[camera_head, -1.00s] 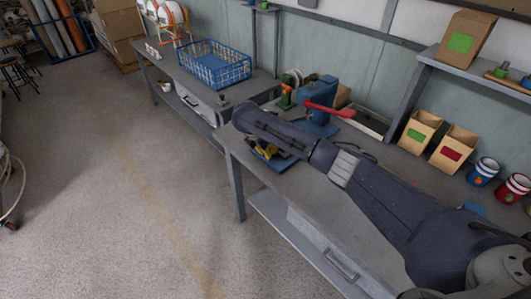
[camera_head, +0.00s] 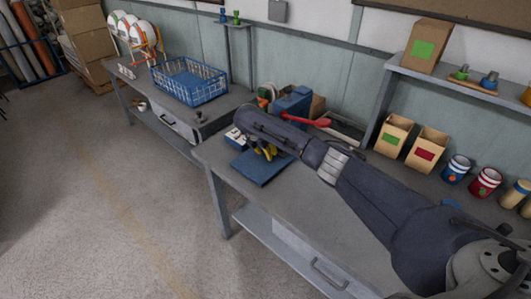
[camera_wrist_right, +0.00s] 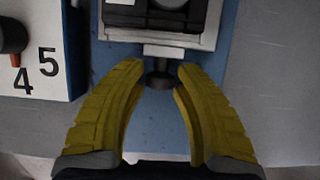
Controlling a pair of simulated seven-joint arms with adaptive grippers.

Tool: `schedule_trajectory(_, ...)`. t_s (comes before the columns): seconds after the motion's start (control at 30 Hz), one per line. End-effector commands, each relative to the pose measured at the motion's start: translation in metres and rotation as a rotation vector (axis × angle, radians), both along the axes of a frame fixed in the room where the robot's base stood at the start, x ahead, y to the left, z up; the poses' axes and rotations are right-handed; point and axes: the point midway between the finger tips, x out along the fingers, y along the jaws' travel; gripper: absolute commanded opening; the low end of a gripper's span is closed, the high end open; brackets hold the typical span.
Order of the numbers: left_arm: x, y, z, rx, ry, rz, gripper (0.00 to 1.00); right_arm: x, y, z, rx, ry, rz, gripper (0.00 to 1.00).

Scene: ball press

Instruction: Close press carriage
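The blue press (camera_head: 291,104) with a red lever (camera_head: 307,121) stands at the back of the near bench, on a blue base plate (camera_head: 260,168). In the right wrist view, the carriage (camera_wrist_right: 160,38) is a grey-white framed block on the blue base, with a dark round knob (camera_wrist_right: 159,81) on its near side. My right gripper (camera_wrist_right: 160,72) is open, its yellow fingers on either side of the knob with small gaps. In the head view my right gripper (camera_head: 264,152) is over the base plate, and my forearm hides part of the press. My left gripper is not in view.
A white panel numbered 4 and 5 (camera_wrist_right: 38,60) stands close left of the right fingers. A blue wire basket (camera_head: 189,82) sits on the farther bench. Cardboard bins (camera_head: 394,134) and striped cans (camera_head: 456,169) stand to the right. The bench front is clear.

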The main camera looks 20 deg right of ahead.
Motion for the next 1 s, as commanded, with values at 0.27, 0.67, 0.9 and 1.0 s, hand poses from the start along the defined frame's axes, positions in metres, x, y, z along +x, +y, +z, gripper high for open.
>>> schedule_trajectory(0.27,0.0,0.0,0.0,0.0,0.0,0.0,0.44,0.0,0.0,0.0,0.0,0.0,0.0,0.51)
schedule_trajectory(0.67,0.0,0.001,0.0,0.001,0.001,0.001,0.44,-0.003,0.008,0.021,0.002,-0.002,0.002,0.51)
schedule_trajectory(0.9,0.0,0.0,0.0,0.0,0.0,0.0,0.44,-0.01,0.023,0.06,0.001,-0.003,0.002,0.51)
schedule_trajectory(1.0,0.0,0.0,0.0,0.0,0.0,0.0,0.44,-0.013,0.029,0.075,0.002,-0.002,0.001,0.51)
